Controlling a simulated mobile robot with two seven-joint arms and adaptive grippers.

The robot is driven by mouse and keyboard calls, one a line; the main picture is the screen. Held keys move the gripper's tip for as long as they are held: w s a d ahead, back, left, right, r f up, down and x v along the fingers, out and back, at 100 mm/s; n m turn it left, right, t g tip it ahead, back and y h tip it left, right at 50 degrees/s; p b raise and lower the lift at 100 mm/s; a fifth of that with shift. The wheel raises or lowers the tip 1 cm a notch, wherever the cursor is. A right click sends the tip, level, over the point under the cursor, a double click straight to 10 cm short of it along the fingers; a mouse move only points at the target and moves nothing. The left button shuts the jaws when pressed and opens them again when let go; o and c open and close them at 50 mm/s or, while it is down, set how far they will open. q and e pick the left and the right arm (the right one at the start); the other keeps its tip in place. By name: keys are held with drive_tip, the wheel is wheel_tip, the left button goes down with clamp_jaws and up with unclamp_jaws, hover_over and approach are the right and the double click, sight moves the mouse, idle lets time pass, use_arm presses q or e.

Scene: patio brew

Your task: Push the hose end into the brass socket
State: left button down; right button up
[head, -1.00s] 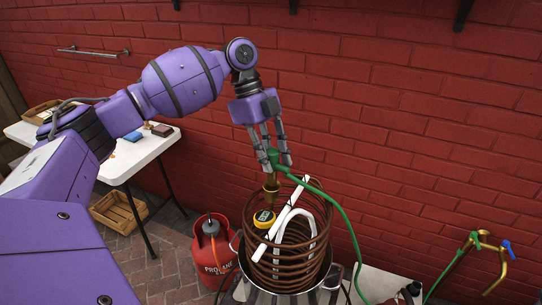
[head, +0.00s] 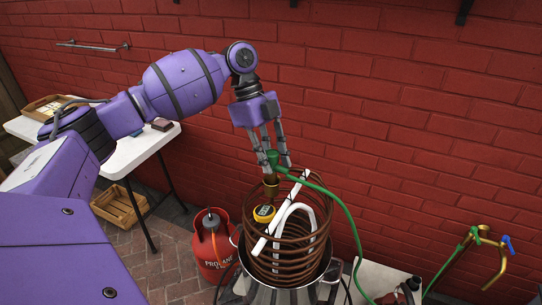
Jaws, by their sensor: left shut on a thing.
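My left gripper (head: 276,160) points down over the pot and is shut on the green hose end (head: 273,158). The brass socket (head: 271,188) stands upright at the top of the brown coil (head: 292,250), right below the hose end. The hose end looks lined up with the socket and at or very near its mouth; I cannot tell how deep it sits. The green hose (head: 335,196) runs from the gripper to the right and down. My right gripper is not in view.
The coil stands in a metal pot (head: 330,272) with a white tube (head: 280,221) and a yellow gauge (head: 264,214). A red propane cylinder (head: 213,252) stands left of it. A brass tap (head: 488,243) is at the right. A white table (head: 130,160) and wooden crate (head: 119,207) are at left.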

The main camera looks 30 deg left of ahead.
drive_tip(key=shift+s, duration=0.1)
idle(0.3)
use_arm(q)
drive_tip(key=shift+f, duration=0.45)
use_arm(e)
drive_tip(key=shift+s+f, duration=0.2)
use_arm(q)
drive_tip(key=shift+f, duration=0.75)
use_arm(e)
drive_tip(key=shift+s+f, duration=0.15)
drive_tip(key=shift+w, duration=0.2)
use_arm(q)
drive_tip(key=c, duration=1.4)
unclamp_jaws()
drive_tip(key=shift+c, duration=0.2)
